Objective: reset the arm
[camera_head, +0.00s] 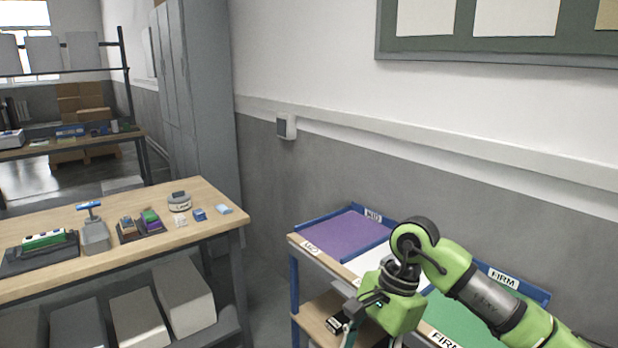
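My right arm, green and dark grey, comes in from the lower right and bends over the blue-edged cart. Its wrist is above the cart's front side, and the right gripper (348,334) points down at the bottom edge of the view. Only a small part of the gripper shows, so its fingers and anything between them cannot be made out. My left arm and gripper are out of view.
A wooden workbench (215,232) at left holds several small items. Grey floor lies between them; a wall stands behind.

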